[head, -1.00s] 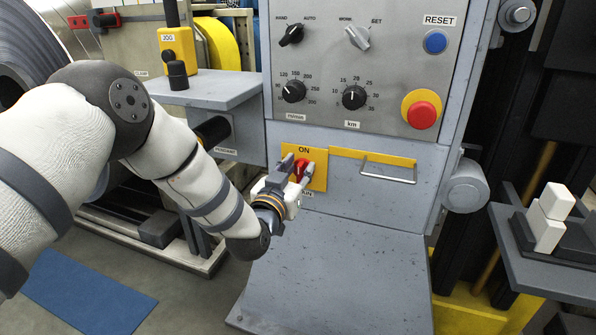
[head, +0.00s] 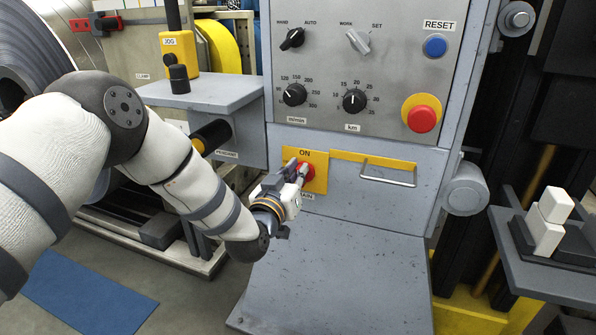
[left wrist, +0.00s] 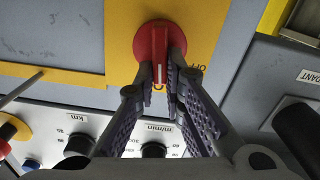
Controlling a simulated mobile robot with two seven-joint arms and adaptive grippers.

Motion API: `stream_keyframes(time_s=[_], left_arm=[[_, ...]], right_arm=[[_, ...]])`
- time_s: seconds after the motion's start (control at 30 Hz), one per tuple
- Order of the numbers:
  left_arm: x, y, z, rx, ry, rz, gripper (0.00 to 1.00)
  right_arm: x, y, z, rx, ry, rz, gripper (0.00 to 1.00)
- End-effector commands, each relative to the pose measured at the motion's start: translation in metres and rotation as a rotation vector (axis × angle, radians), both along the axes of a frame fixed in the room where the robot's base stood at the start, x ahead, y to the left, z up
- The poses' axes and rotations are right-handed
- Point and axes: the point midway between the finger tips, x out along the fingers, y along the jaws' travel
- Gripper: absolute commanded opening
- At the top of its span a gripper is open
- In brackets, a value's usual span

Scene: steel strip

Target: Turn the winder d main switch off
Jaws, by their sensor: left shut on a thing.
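The main switch is a red rotary knob (head: 307,172) on a yellow plate (head: 320,159) low on the grey console. "ON" is printed above it, and a partly covered "MAIN" label is below. My left gripper (head: 298,170) is shut on the red knob. In the left wrist view both fingertips (left wrist: 161,78) close on the grip of the red knob (left wrist: 151,45). Its pale line runs toward the partly hidden "ON" lettering, and "OFF" shows to the right on the yellow plate (left wrist: 190,40). My right gripper is not in view.
A metal handle (head: 388,176) sits right of the switch. Above are selector knobs, a blue reset button (head: 434,46) and a red stop button (head: 422,119). A pendant holder (head: 211,136) is to the left. A sloping grey panel (head: 335,270) lies below.

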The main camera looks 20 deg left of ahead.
Motion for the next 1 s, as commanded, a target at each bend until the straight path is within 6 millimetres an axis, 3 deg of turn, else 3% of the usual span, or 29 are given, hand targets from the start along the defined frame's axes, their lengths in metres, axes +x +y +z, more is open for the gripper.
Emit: stream_keyframes(time_s=[0.43, 1.0], left_arm=[[0.000, 0.008, -0.003, -0.417, 0.015, 0.002, 0.00], [0.000, 0.014, -0.014, -0.956, 0.036, 0.001, 0.00]], right_arm=[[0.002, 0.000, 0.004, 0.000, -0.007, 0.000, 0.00], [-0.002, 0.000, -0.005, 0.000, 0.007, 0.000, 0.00]])
